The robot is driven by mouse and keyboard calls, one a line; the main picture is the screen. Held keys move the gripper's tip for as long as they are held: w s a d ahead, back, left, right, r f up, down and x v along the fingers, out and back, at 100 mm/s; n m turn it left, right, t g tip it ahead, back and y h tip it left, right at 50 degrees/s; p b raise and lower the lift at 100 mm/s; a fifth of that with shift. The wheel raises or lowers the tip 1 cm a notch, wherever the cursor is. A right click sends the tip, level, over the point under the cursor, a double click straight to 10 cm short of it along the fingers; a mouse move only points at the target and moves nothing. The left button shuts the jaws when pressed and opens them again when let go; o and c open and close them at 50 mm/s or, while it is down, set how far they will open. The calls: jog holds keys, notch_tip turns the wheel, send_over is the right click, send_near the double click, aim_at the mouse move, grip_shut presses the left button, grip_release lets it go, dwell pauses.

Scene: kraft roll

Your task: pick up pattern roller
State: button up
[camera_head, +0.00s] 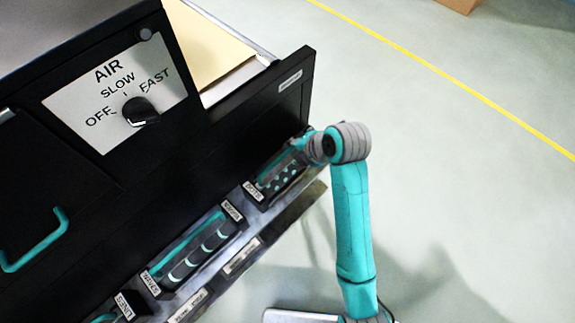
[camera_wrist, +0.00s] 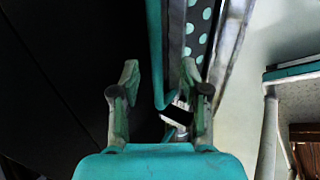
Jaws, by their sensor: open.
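A dark pattern roller with pale teal dots (camera_head: 282,179) lies in the rack slot labelled DOTS, at the far end of the black machine. A wavy-banded roller (camera_head: 206,245) lies in the slot before it, with a teal bar along it. My gripper (camera_head: 303,146) is beside the dotted roller's far end, partly hidden by my wrist. In the wrist view, my gripper (camera_wrist: 160,92) is open, its two fingers apart with nothing gripped. A bent teal rod (camera_wrist: 155,45) runs down between the fingers, and the dotted roller (camera_wrist: 199,28) shows beyond, up and to the right.
The black machine (camera_head: 225,155) fills the left, with an AIR knob (camera_head: 139,111) and a teal handle (camera_head: 40,242). A metal rack (camera_head: 250,222) runs along its side. Open floor (camera_head: 460,180) with a yellow line (camera_head: 440,71) lies to the right.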

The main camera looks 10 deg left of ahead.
aim_at(286, 153)
jog(key=shift+a+x, duration=0.25)
jog(key=shift+x, duration=2.5)
jog(key=shift+r, duration=0.1)
grip_shut()
jog(key=shift+r, duration=0.15)
